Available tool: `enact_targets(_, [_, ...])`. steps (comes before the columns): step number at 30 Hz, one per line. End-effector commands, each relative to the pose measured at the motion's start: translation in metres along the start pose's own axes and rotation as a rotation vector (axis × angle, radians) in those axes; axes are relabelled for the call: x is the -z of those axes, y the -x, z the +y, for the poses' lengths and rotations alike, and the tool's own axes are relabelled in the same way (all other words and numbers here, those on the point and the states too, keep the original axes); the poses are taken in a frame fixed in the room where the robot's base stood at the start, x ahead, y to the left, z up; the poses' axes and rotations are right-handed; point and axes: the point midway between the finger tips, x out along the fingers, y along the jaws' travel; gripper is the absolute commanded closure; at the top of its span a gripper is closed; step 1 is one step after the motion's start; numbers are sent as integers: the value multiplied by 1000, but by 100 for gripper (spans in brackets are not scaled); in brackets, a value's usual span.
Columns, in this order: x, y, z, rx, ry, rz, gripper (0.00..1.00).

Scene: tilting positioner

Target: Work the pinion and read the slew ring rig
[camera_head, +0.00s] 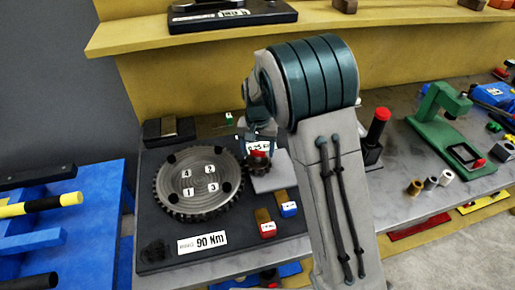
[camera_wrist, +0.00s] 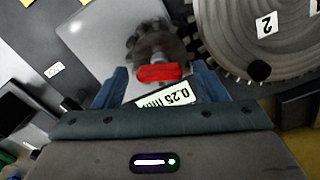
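The slew ring (camera_head: 199,182) is a large grey toothed disc with labels 1 to 4 and several black bolts, on a dark base plate. Its edge and the label 2 show in the wrist view (camera_wrist: 250,35). The small dark pinion (camera_head: 260,163) sits right of the ring, on or by a light grey plate. In the wrist view the pinion (camera_wrist: 150,42) has a red bar handle (camera_wrist: 160,73) in front of it. My gripper (camera_wrist: 157,85) is at the handle, its blue fingers apart on either side of it. I cannot tell whether they touch it. A "0.25 mm" label (camera_wrist: 165,100) shows between the fingers.
A "90 Nm" label (camera_head: 202,242) lies on the base plate's front. A red-topped post (camera_head: 378,125) and green press (camera_head: 440,115) stand farther right. A yellow shelf (camera_head: 220,38) runs behind.

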Motion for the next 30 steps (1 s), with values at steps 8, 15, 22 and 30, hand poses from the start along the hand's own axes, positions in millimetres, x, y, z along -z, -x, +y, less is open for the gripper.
enact_targets(8, [1,10,0,2,0,2,35])
enact_targets(15, [1,58,0,4,1,6,35])
enact_targets(22, [1,108,0,2,0,5,35])
enact_targets(30, [0,136,0,1,-1,1,35])
